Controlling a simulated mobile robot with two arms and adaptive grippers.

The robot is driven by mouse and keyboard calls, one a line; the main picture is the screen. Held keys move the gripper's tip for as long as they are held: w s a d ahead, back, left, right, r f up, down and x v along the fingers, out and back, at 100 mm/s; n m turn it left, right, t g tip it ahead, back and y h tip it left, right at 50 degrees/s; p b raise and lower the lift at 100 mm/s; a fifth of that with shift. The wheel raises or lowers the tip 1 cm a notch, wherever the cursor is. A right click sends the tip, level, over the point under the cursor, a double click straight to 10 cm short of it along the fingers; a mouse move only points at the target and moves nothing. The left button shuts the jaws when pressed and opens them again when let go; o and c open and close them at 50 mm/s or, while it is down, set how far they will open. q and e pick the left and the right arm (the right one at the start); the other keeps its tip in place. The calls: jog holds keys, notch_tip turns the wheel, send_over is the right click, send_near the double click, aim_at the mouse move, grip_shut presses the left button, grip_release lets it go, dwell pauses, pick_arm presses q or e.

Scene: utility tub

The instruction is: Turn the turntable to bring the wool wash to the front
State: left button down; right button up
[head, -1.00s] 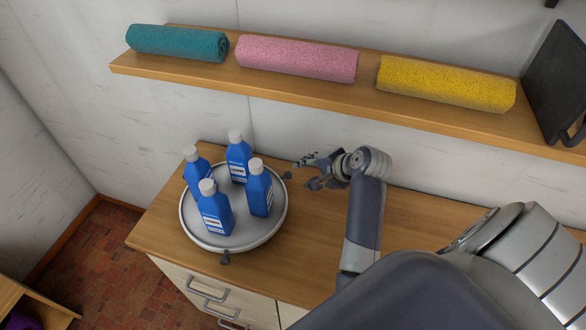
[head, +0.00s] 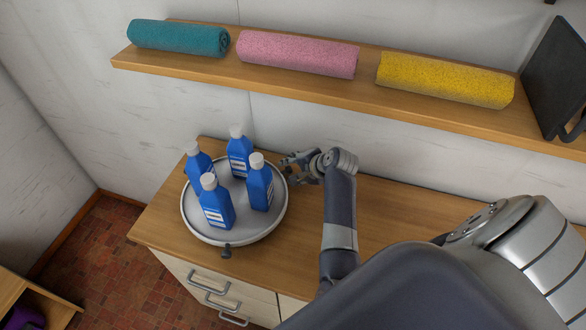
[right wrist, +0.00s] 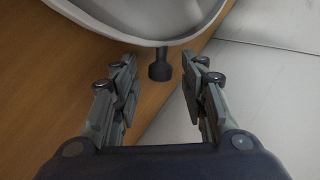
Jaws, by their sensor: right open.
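A round white turntable (head: 250,232) stands on the wooden counter and bears several blue bottles with white caps, such as the front one (head: 217,207) and the right one (head: 260,187). Their labels are too small to read, so I cannot tell which is the wool wash. A dark knob (head: 226,250) sticks out from the front rim. My right gripper (head: 289,168) is at the turntable's back right rim. In the right wrist view its open fingers (right wrist: 158,88) stand either side of another dark rim knob (right wrist: 160,68), apart from it. My left gripper is not in view.
A wooden shelf (head: 225,81) above holds rolled teal (head: 178,38), pink (head: 297,53) and yellow (head: 445,80) towels and a dark panel (head: 556,80). The wall is close behind the turntable. The counter (head: 290,240) right of it is clear.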

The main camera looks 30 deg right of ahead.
jog(key=shift+c, duration=0.2)
grip_shut()
jog(key=shift+w+n+y, duration=0.3)
jog(key=shift+w, duration=0.2)
jog(key=w+n+y+b, duration=0.1)
jog(key=w, duration=0.1)
jog(key=w+n+y+b, duration=0.1)
jog(key=w+n, duration=0.1)
jog(key=w, duration=0.1)
jog(key=shift+w+f+g+b, duration=0.2)
jog(key=shift+g+b, duration=0.1)
jog(key=shift+g, duration=0.1)
jog(key=shift+w+a+r+n+y, duration=0.15)
jog(key=shift+w+a+n+y, duration=0.1)
jog(key=shift+w+n+y, duration=0.3)
jog(key=shift+o, duration=0.2)
grip_release()
